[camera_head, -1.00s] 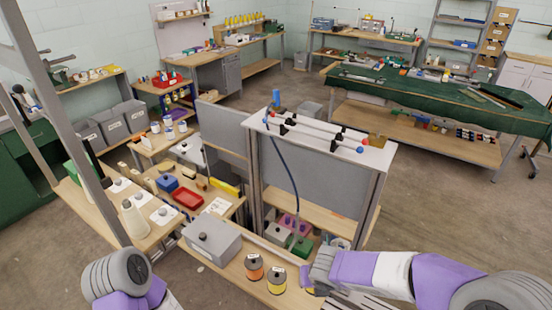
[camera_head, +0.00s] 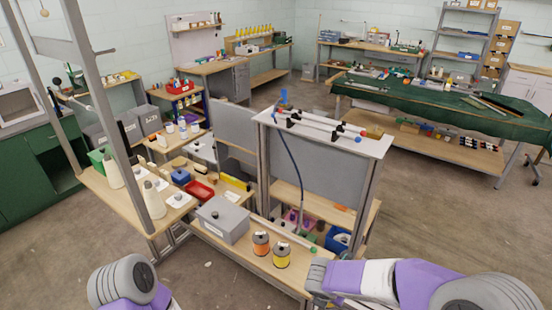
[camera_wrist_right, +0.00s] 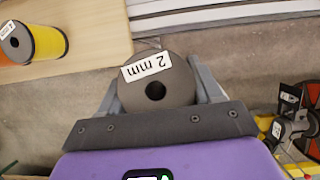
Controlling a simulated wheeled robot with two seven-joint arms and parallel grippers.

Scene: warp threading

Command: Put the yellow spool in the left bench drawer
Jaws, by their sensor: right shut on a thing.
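My right gripper (camera_wrist_right: 155,95) is shut on a spool (camera_wrist_right: 178,75) with a dark grey end face marked "2 mm". That end faces the wrist camera and hides the thread colour. In the head view my right gripper (camera_head: 316,278) is just right of the near bench end. A yellow spool (camera_head: 282,257) stands upright on this bench, beside an orange spool (camera_head: 261,243). A yellow spool (camera_wrist_right: 48,42) also shows on the wood at upper left in the wrist view. My left gripper is out of view. I cannot make out a left bench drawer.
A grey lidded box (camera_head: 222,219) and a red tray (camera_head: 199,191) are on the near benches. A tall frame with a white top (camera_head: 330,133) stands behind the bench end. White cones (camera_head: 152,200) stand at left. Open floor (camera_head: 440,210) lies at right.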

